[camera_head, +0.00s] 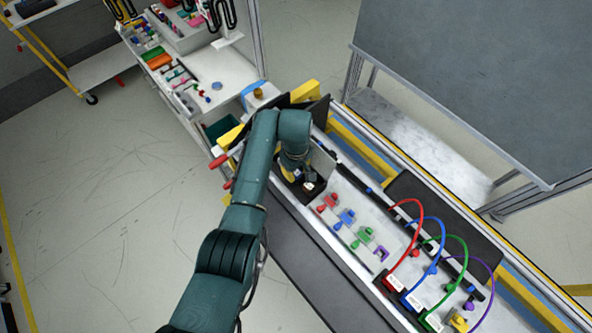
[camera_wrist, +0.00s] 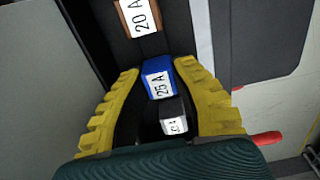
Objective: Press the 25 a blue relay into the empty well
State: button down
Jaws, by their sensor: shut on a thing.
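The blue relay (camera_wrist: 158,80), labelled 25 A, sits between the tips of my yellow gripper fingers (camera_wrist: 160,70) in the wrist view. My gripper is shut on it, with one finger on each side. A brown relay (camera_wrist: 140,16), labelled 20 A, is in the dark housing just beyond. A grey-black block (camera_wrist: 170,112) with a partly readable label lies below the blue relay in the picture, between the fingers. In the head view my gripper (camera_head: 290,174) is down at the dark module (camera_head: 314,190). I cannot make out the empty well or how deep the blue relay sits.
Red, blue and green connectors (camera_head: 346,217) lie on the white bench right of the module. Looped red, blue, green and purple cables (camera_head: 420,235) stand further right. A black lid-like panel (camera_head: 322,160) stands behind the module. A parts cart (camera_head: 205,65) is at the back left.

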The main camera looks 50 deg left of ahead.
aim_at(296, 172)
jog(key=c, duration=0.9)
grip_release()
jog(key=shift+r, duration=0.1)
notch_tip(296, 172, up, 12)
jog(key=shift+f, duration=0.15)
